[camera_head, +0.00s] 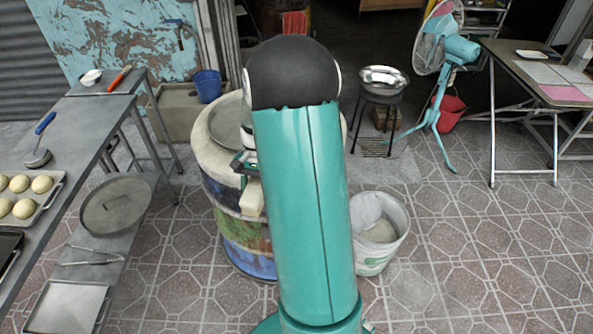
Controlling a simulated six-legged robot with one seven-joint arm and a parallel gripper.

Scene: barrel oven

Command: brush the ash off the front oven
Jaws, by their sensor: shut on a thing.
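The front oven (215,185) is a painted barrel, cream above and green, red and blue below, standing just left of centre. Its grey round top (226,122) shows at the left; my teal arm hides the rest. I cannot make out ash on it. My gripper (247,165) shows only in part at the left edge of my arm, in front of the barrel. It is shut on a brush (252,198), of which a pale block-shaped part hangs down. I cannot tell whether the brush touches the barrel.
A metal table (75,135) with dough balls (22,196) and a ladle (40,150) stands left. A white bucket (388,245) stands right of the barrel. Behind are a metal bowl on a stand (382,80) and a fan (440,60). The tiled floor at right front is clear.

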